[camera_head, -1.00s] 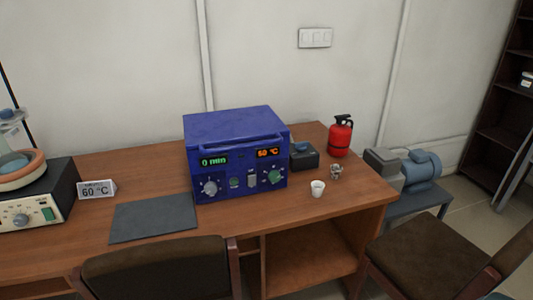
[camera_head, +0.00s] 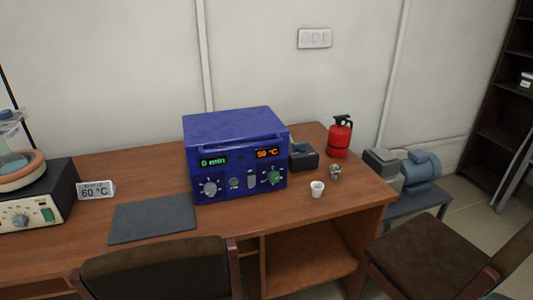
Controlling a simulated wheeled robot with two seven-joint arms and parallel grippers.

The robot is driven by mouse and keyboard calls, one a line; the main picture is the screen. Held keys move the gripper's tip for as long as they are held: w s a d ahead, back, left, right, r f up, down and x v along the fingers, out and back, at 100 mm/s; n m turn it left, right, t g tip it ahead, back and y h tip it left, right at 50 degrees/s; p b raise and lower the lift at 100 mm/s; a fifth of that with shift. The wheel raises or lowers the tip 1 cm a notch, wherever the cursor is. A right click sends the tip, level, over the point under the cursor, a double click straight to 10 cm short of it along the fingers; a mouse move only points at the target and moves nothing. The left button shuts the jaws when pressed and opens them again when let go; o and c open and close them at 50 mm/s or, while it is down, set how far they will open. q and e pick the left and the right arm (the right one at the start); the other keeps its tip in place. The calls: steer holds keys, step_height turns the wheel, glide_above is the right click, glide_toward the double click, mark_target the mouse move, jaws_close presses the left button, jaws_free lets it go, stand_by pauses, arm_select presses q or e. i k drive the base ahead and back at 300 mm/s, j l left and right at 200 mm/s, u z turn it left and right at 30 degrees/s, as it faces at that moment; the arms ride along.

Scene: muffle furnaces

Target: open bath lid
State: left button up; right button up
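The blue bath (camera_head: 236,155) stands on the wooden desk, in the middle of the head view. Its lid (camera_head: 232,124) is the blue top with a bar handle along the front edge, and it lies closed. The front panel has a green display reading 0 min, an orange temperature display that seems to read 50 °C, and knobs below them. Neither of my grippers is in view.
A dark grey mat (camera_head: 152,219) lies left of the bath. A sign reading 60 °C (camera_head: 96,190) and a heater with a flask (camera_head: 28,200) are further left. A white cup (camera_head: 317,189), a small metal item (camera_head: 335,172), a dark box (camera_head: 304,157) and a red extinguisher (camera_head: 340,137) stand right.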

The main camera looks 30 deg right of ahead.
mark_target(202, 131)
steer(key=l+z, duration=0.3)
steer(key=z, duration=0.2)
steer(key=i+l+z, duration=0.15)
steer(key=z, duration=0.35)
steer(key=l, duration=0.1)
